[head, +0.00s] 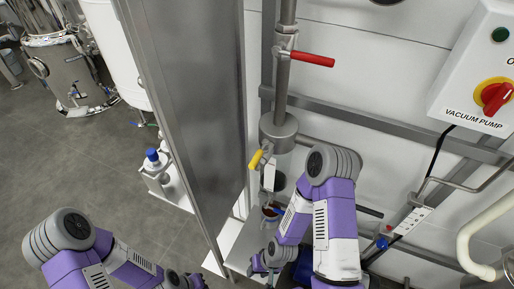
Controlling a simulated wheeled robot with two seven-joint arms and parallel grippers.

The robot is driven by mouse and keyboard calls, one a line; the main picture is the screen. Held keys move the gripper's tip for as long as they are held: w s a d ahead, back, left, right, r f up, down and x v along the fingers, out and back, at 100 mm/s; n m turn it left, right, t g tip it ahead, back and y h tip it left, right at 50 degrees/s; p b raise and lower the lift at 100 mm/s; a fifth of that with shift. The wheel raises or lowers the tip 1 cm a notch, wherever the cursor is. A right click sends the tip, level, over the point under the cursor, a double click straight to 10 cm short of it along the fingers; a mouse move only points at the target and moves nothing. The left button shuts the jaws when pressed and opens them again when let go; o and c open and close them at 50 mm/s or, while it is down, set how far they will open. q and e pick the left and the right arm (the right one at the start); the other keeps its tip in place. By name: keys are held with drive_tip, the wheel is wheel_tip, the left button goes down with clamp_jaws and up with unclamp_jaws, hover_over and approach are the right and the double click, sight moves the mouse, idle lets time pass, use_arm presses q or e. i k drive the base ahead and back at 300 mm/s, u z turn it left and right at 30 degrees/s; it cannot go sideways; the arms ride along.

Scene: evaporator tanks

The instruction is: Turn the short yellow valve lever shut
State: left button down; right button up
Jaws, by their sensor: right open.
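The short yellow valve lever (256,158) sticks out down and to the left from a small metal valve under a grey cylindrical fitting (278,132) on the vertical pipe. My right gripper (262,266) is low in the picture, below the yellow lever and apart from it. It is open, and nothing shows between its fingers. My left gripper (190,282) is at the bottom edge, small and partly cut off, well away from the lever; its jaws cannot be made out.
A longer red lever (313,59) points right higher on the same pipe. A tall metal panel (190,110) stands left of the pipe. A vacuum pump box (478,70) is on the wall at right.

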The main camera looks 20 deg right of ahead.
sight(258, 156)
drive_tip(key=z, duration=0.5)
drive_tip(key=k, duration=1.2)
drive_tip(key=u, duration=0.45)
drive_tip(key=i, duration=0.85)
drive_tip(key=u, duration=0.3)
